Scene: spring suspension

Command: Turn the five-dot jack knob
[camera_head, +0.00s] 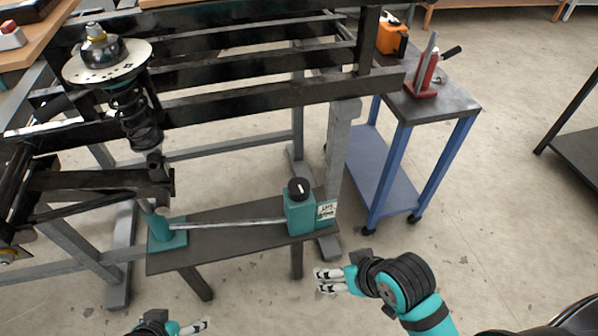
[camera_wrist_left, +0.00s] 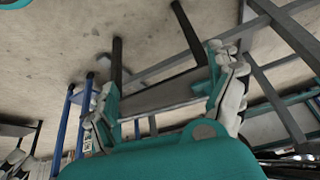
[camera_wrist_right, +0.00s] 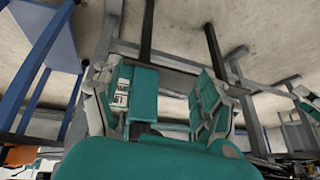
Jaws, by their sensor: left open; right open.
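The knob (camera_head: 299,188) is a black dial with a white mark, on top of a teal box (camera_head: 299,214) at the right end of a low dark bench. A small printed plate (camera_head: 326,211) is beside the box; its dots are too small to read. My right gripper (camera_head: 322,280) is open and empty, in front of and below the box. The right wrist view shows the teal box (camera_wrist_right: 144,92) between its fingers, apparently beyond them; the knob cannot be made out clearly there. My left gripper (camera_head: 190,326) is open and empty at the bottom edge, in front of the bench.
A metal bar joins the box to a teal jack base (camera_head: 170,238) under a spring strut (camera_head: 135,115). The low bench (camera_head: 220,250) has bare space in front of the bar. Dark frame rails stand behind. A blue-legged cart (camera_head: 440,105) with tools stands right.

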